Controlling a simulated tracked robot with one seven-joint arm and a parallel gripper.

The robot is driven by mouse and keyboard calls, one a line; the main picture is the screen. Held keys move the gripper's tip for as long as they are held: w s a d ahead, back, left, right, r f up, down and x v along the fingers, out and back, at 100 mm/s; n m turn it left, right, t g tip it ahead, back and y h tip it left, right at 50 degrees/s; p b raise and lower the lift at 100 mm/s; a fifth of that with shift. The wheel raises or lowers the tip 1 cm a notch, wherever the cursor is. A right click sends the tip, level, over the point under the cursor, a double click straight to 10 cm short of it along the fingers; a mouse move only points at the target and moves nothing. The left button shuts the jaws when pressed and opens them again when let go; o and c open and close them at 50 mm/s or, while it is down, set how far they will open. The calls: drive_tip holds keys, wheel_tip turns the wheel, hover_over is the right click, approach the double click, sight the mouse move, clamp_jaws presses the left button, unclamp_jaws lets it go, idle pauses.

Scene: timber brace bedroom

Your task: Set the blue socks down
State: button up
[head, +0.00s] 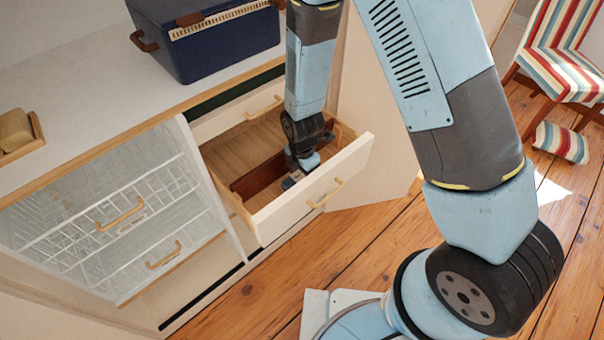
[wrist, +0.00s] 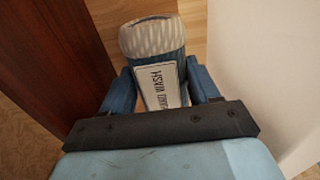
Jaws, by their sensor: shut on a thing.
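The blue socks (wrist: 152,38) are a rolled bundle with a pale ribbed end and a white printed label, seen in the wrist view. My gripper (wrist: 160,85) is shut on them, one blue finger on each side. In the head view my gripper (head: 296,176) reaches down inside the open drawer (head: 345,172), between a dark wooden divider (head: 262,176) and the drawer's front. The socks cannot be made out clearly in the head view. In the wrist view the pale wooden drawer floor shows beyond them; whether they touch it I cannot tell.
The divider (wrist: 55,50) stands left of my gripper in the wrist view, and a pale wall (wrist: 260,70) right. White wire baskets (head: 115,215) are left of the drawer. A blue box (head: 215,45) stands on the countertop. A striped chair (head: 562,60) and cushion (head: 560,143) are at right.

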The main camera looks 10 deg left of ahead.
drive_tip(key=o, duration=1.1)
drive_tip(key=shift+o, duration=0.2)
wheel_tip(320, 180, up, 12)
drive_tip(key=shift+r, duration=0.1)
